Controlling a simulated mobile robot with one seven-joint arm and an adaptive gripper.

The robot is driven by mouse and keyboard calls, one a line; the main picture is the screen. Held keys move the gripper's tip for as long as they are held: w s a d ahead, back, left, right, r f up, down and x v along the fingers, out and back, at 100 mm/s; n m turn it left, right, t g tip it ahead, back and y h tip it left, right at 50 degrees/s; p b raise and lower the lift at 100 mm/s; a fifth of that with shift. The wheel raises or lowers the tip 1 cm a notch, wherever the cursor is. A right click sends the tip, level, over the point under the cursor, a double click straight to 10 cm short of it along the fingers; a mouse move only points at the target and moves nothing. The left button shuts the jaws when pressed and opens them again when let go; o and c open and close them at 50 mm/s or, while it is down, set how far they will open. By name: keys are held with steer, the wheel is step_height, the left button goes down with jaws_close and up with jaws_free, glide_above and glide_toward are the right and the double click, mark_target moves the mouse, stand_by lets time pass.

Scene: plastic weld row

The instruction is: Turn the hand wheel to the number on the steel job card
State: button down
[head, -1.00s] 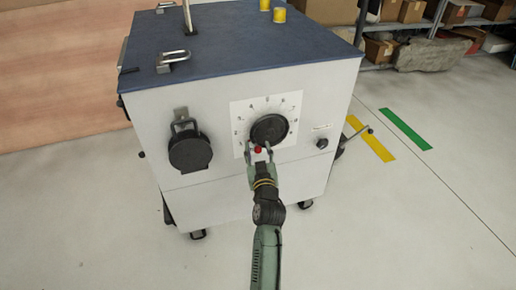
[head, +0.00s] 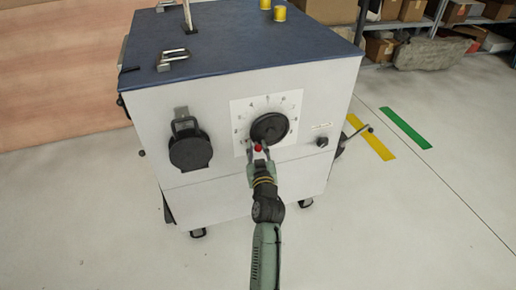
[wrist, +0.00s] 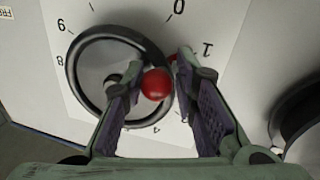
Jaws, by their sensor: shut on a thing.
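The black hand wheel (head: 269,129) is on a white numbered dial plate (head: 293,103) on the front of a grey cabinet. In the wrist view its rim (wrist: 78,57) and a red ball knob (wrist: 156,84) show. A red mark (wrist: 172,58) beside the wheel, partly behind a finger, lies near the dial's 1. My gripper (wrist: 158,92) is at the wheel's lower edge, shut on the red knob, with one finger on each side; finger contact is hard to see. I cannot make out a steel job card or its number.
A round black part (head: 190,152) hangs on the cabinet front left of the dial. A small black knob (head: 322,142) and a label (head: 320,126) are to the right. The floor around the cabinet is mostly clear; shelves with boxes (head: 412,10) stand behind.

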steer(key=shift+d+r, duration=0.2)
steer(key=shift+d, duration=0.1)
steer(key=shift+r+m+p, duration=0.15)
steer(key=shift+m+p, duration=0.3)
steer(key=shift+m, duration=0.05)
steer(key=c, duration=1.4)
jaws_free()
steer(key=shift+o, duration=0.2)
steer(key=shift+s+a, duration=0.1)
steer(key=shift+a, duration=0.05)
